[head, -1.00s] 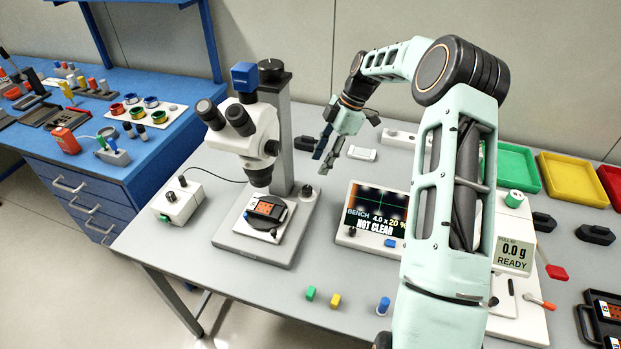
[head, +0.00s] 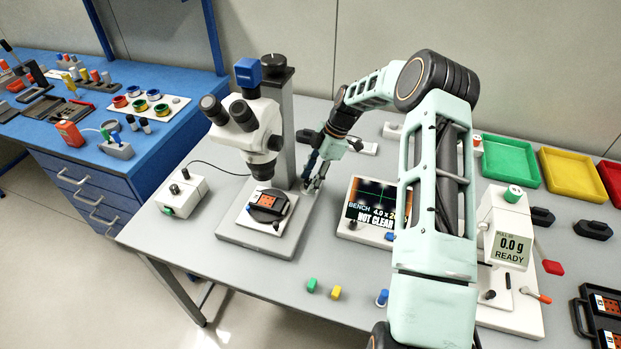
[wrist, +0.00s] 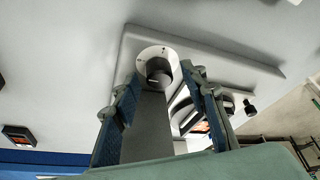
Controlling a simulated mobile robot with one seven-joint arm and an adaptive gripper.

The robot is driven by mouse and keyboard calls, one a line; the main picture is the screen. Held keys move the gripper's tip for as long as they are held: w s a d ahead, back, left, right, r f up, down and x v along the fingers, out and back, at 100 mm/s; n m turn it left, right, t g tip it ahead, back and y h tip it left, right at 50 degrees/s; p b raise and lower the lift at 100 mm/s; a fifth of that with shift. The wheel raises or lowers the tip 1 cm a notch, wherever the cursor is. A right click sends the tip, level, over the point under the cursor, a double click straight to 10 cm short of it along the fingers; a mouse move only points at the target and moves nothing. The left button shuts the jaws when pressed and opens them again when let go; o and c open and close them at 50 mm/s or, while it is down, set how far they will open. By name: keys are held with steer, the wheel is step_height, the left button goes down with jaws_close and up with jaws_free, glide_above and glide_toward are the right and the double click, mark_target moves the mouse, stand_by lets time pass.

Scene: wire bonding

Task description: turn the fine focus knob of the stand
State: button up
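The microscope stand (head: 229,230) has its flat base on the bench, with the white microscope head (head: 240,137) on a dark column. In the wrist view the fine focus knob (wrist: 159,71) is a dark round knob with a pointer mark, set on a pale dial on the base. My gripper (head: 313,184) is over the base's back right corner and largely hides the knob in the head view. In the wrist view my gripper (wrist: 158,86) is open, with one finger on either side of the knob's line. I see no contact with the knob.
A screen (head: 376,204) right of the stand reads "NOT CLEAR". A dark sample holder (head: 267,205) lies on the stand's base. A white control box (head: 183,194) stands to the left. Small green and yellow pieces lie in front, with bare bench around them.

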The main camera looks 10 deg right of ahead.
jaws_close()
steer(key=shift+b, duration=0.3)
steer(key=m+b, duration=0.1)
steer(key=m, duration=0.1)
steer(key=m+t+b, duration=0.1)
steer(key=b, duration=0.1)
steer(key=shift+s+f+m+t, duration=0.1)
steer(key=shift+f+m+t, duration=0.05)
steer(key=shift+m+t, duration=0.2)
steer(key=m+t+b, duration=0.1)
steer(key=m+b, duration=0.1)
steer(key=m+h+b, duration=0.1)
steer(key=m+b, duration=0.2)
steer(key=shift+s+a+m+t, duration=0.1)
steer(key=shift+m+t, duration=0.25)
steer(key=m+h+b, duration=0.1)
steer(key=m, duration=0.2)
steer(key=m+t+h+b, duration=0.1)
steer(key=m+b, duration=0.1)
steer(key=m, duration=0.1)
steer(key=shift+a+r, duration=0.2)
steer(key=shift+m+h, duration=1)
steer(key=shift+m, duration=1.6)
steer(key=shift+t, duration=0.3)
